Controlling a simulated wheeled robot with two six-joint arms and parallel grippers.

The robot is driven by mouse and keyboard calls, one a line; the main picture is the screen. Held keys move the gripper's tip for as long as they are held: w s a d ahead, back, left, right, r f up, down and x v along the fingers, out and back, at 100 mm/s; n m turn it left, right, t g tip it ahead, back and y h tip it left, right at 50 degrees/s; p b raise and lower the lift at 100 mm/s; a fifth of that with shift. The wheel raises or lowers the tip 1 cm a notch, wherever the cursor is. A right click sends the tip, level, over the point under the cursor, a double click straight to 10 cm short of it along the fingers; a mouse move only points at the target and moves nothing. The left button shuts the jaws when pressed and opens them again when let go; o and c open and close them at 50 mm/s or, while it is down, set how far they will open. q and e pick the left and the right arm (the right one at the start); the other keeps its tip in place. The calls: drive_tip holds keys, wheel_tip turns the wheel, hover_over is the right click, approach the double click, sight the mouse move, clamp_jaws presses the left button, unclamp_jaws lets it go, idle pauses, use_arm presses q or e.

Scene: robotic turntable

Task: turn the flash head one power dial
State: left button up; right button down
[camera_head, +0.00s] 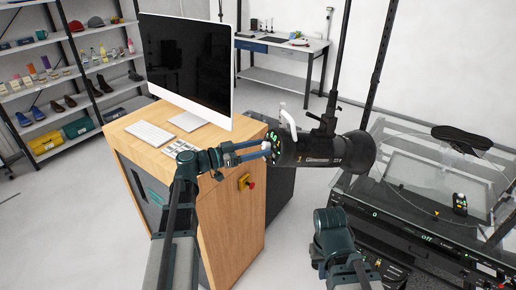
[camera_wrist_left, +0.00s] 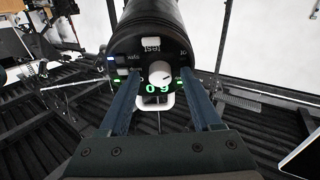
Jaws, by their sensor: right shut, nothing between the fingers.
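Flash head one (camera_head: 325,152) is a black cylinder hanging from a stand, with its control face to the left. Its face shows in the left wrist view, with a round white power dial (camera_wrist_left: 161,75) above a green lit readout. My left gripper (camera_head: 265,150) is at this face. In the left wrist view its two fingers (camera_wrist_left: 161,80) are apart, one on each side of the dial, with a narrow gap visible on both sides. My right gripper (camera_head: 331,218) is low and right of centre, below the flash head, shut and empty. Its fingertips are hard to make out.
A wooden cabinet (camera_head: 235,235) with a monitor (camera_head: 187,60) and keyboard (camera_head: 150,133) stands left of the flash head. A black machine with a clear lid (camera_head: 425,175) stands at the right. A white handle (camera_head: 289,122) rises by the flash head.

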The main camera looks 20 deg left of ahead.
use_arm(q)
clamp_jaws()
drive_tip(key=shift+n, duration=0.3)
drive_tip(key=n, duration=0.1)
drive_tip(key=n+t+y, duration=0.1)
drive_tip(key=n, duration=0.1)
drive_tip(key=shift+s+d+r, duration=0.1)
drive_tip(key=shift+s+r, duration=0.05)
drive_tip(key=shift+s, duration=0.05)
drive_tip(key=n+y+p, duration=0.1)
drive_tip(key=n, duration=0.2)
drive_tip(key=shift+n+t, duration=0.4)
drive_tip(key=n, duration=0.2)
drive_tip(key=n+y+p, duration=0.1)
drive_tip(key=shift+d+r+n+y+p, duration=0.1)
drive_tip(key=shift+r+n+y+p, duration=0.05)
drive_tip(key=shift+n+y+p, duration=0.55)
drive_tip(key=shift+n+p, duration=0.1)
drive_tip(key=shift+n, duration=1)
